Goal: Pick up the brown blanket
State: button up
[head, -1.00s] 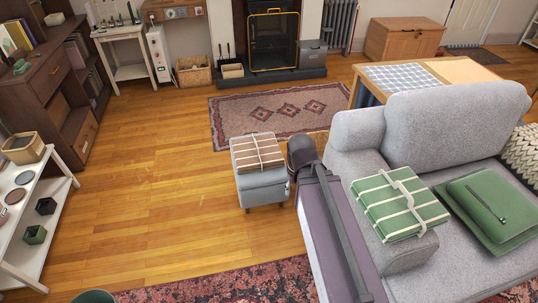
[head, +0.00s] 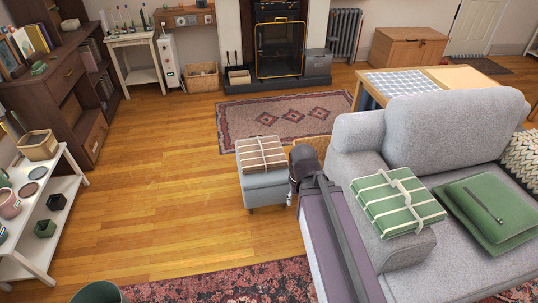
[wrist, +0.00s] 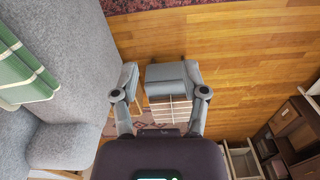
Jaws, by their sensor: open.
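The brown blanket (head: 262,154), folded, with pale stripes and tied with a pale band, lies flat on top of a small grey footstool (head: 264,191). In the wrist view the brown blanket (wrist: 170,112) is partly hidden behind my gripper body, with the footstool (wrist: 168,75) beside it. My gripper (wrist: 160,72) is open and empty, its two fingers spread on either side of this view of the stool. It is apart from the blanket.
A green striped folded blanket (head: 398,203) lies on the arm of the grey sofa (head: 440,125), close to my arm. A green cushion (head: 492,212) is on the seat. A white shelf (head: 42,235) stands at left. The wooden floor (head: 175,190) left of the footstool is clear.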

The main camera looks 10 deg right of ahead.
aim_at(257, 155)
jog(key=z, duration=0.05)
jog(key=i, duration=1.35)
jog(key=u, duration=0.2)
